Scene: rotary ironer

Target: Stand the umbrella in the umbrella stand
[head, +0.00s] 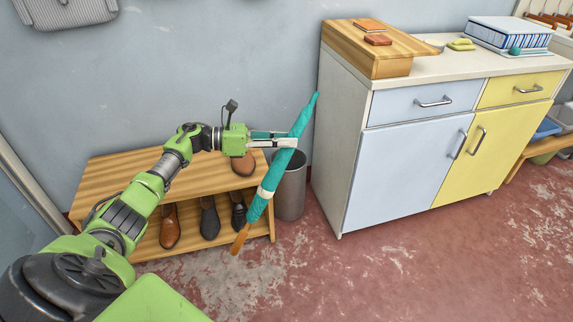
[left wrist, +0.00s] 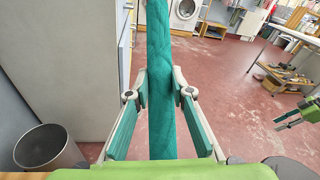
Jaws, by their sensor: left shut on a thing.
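The teal umbrella (head: 275,175) is furled, with a pale band and a wooden handle at its low end. My left gripper (head: 284,141) is shut around its upper part and holds it tilted, narrow end up and right, handle down and left. In the left wrist view the umbrella (left wrist: 160,60) runs upright between the fingers (left wrist: 160,90). The umbrella stand, a grey open cylinder (head: 291,190), is on the floor behind the umbrella, partly hidden by it; its open rim (left wrist: 40,146) shows at lower left in the wrist view. My right gripper (left wrist: 288,120) shows partly, its jaws unclear.
A wooden shoe bench (head: 120,172) with several shoes stands left of the stand. A cabinet (head: 410,150) with blue and yellow fronts stands to the right, bearing a wooden box (head: 370,52). Open red floor (head: 430,265) lies in front.

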